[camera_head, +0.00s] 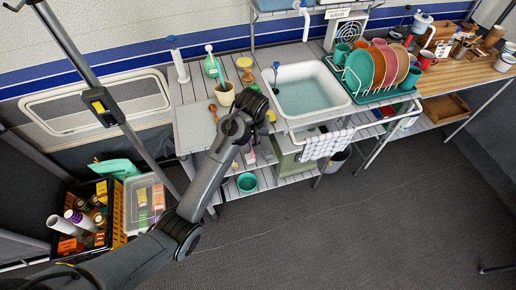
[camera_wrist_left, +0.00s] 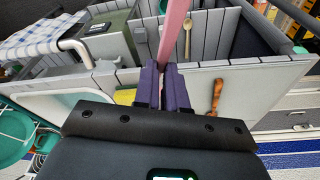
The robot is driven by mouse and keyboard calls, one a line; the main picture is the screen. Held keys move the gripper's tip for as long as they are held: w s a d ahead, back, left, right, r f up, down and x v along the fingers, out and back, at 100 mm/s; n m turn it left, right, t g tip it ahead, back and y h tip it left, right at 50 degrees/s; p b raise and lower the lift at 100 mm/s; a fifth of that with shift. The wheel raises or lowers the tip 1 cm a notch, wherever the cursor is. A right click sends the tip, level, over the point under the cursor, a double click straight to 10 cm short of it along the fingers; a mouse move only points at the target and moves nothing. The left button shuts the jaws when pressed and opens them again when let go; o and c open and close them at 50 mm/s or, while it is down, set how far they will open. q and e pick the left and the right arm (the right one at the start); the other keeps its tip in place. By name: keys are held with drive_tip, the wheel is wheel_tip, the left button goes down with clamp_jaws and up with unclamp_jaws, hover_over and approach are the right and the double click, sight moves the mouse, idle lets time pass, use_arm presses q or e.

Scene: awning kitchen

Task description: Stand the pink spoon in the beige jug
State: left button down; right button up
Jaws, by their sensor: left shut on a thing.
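The pink spoon (camera_wrist_left: 175,32) is between the two finger pads of my left gripper (camera_wrist_left: 167,75) in the left wrist view. The gripper is shut on it, and its pink length runs up out of the top of that view. I cannot make out the jug in the wrist view. My right gripper is not in view.
A brown wooden spoon (camera_head: 213,112) lies on a pale board left of the jug. A green bottle (camera_head: 212,65) and a yellow-topped brush (camera_head: 245,66) stand behind. The sink (camera_head: 306,91) and a dish rack (camera_head: 375,85) are to the right.

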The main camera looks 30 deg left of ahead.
use_arm(q)
drive_tip(key=w+a+r+n+t+y+p, duration=0.1)
drive_tip(key=w+a+r+n+t+p, duration=0.2)
drive_tip(key=a+r+n+p, duration=0.3)
drive_tip(key=w+a+r+n+t+p, duration=0.4)
drive_tip(key=a+r+n+p, duration=0.3)
drive_tip(key=n, duration=0.9)
drive_tip(key=w+a+r+n+t+y+p, duration=0.1)
drive_tip(key=w+a+r+n+t+p, duration=0.3)
drive_tip(key=n, duration=0.7)
drive_tip(key=w+a+r+p, duration=0.2)
drive_tip(key=a+r+p, duration=0.1)
drive_tip(key=r, duration=0.1)
drive_tip(key=shift+a+r+n+y, duration=0.15)
drive_tip(key=shift+n+y, duration=0.15)
drive_tip(key=shift+n, duration=0.1)
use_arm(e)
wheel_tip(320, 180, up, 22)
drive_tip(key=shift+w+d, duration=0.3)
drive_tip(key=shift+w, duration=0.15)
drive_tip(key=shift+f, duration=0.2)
use_arm(q)
wheel_tip(320, 180, down, 17)
drive_tip(key=b, duration=1.3)
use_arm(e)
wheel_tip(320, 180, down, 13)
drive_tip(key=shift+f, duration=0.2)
